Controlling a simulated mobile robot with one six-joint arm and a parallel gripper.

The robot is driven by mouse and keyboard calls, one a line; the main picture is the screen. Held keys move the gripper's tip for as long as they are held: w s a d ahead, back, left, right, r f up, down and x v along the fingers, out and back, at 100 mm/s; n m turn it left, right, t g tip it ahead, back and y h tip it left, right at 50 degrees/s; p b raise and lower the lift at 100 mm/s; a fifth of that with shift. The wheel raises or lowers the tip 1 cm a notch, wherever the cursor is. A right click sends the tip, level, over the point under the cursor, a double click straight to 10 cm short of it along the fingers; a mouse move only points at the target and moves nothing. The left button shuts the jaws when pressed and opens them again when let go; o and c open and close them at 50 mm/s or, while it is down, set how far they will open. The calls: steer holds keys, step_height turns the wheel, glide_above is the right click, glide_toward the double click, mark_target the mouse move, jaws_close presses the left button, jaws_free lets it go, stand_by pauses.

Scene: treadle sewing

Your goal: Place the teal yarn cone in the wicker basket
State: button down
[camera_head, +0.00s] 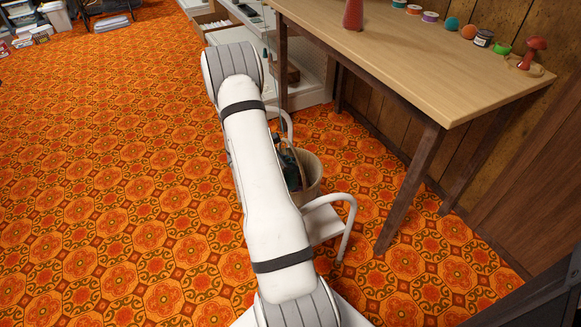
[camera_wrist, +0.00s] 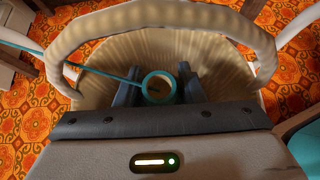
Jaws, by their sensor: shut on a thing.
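My gripper (camera_wrist: 158,82) is shut on the cone, with one dark finger on each side. The wicker basket (camera_wrist: 110,62) lies beneath, its pale ribbed wall and arched handle around the cone in this view. Whether the cone touches the basket floor I cannot tell. In the camera_head view the basket (camera_head: 312,175) stands by the table, partly hidden behind my arm; dark gripper parts show at its mouth.
A wooden table (camera_head: 420,60) stands at the right, with a red cone (camera_head: 353,14), several spools and a red mushroom-shaped pincushion (camera_head: 533,50). White shelving with an open drawer (camera_head: 213,22) is behind. The patterned carpet (camera_head: 110,180) is clear at the left.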

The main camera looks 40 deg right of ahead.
steer(key=c, duration=0.9)
jaws_free()
